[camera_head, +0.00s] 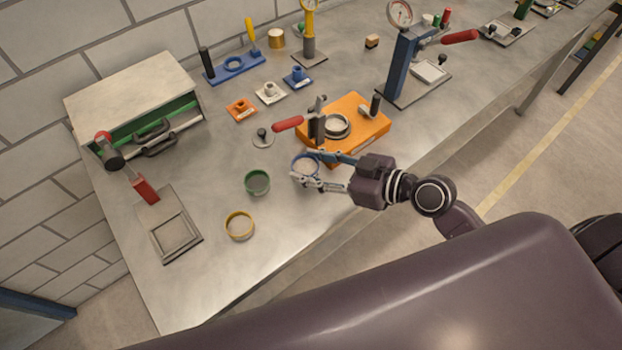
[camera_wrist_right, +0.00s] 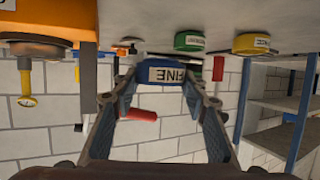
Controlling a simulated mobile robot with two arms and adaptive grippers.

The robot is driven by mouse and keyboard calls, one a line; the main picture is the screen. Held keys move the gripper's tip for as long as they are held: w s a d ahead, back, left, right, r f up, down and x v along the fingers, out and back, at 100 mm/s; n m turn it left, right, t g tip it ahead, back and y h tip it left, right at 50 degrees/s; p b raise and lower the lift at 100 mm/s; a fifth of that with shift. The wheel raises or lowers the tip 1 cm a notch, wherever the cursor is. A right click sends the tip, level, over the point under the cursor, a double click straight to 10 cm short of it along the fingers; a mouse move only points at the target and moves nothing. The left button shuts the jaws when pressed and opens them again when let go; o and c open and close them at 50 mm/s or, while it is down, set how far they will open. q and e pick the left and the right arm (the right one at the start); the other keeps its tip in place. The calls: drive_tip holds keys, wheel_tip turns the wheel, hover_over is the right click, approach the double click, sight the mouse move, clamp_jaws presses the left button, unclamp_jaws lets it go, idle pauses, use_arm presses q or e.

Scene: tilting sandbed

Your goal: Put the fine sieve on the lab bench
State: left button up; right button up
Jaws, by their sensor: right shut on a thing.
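The fine sieve (camera_head: 305,164) is a blue ring between the fingers of my right gripper (camera_head: 322,169) in the head view. In the right wrist view the sieve (camera_wrist_right: 160,73) shows its "FINE" label, and the fingers (camera_wrist_right: 160,85) close on its two sides. The sieve appears held a little above the grey metal lab bench (camera_head: 225,290), just in front of the orange device. My left gripper is not in view.
A green sieve (camera_head: 257,182) and a yellow sieve (camera_head: 239,226) stand left of the held one. The orange device (camera_head: 362,115) with a ring and knobs is close behind my right gripper. A square frame (camera_head: 172,240) lies farther left. The front-left bench top is clear.

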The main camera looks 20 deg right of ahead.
sight(311, 189)
drive_tip(key=shift+f, duration=0.85)
wheel_tip(311, 189, down, 4)
drive_tip(key=shift+f, duration=0.1)
drive_tip(key=shift+f, duration=0.1)
drive_tip(key=shift+f+b, duration=0.1)
drive_tip(key=shift+b, duration=0.3)
drive_tip(key=o, duration=1.1)
drive_tip(key=shift+o, duration=0.2)
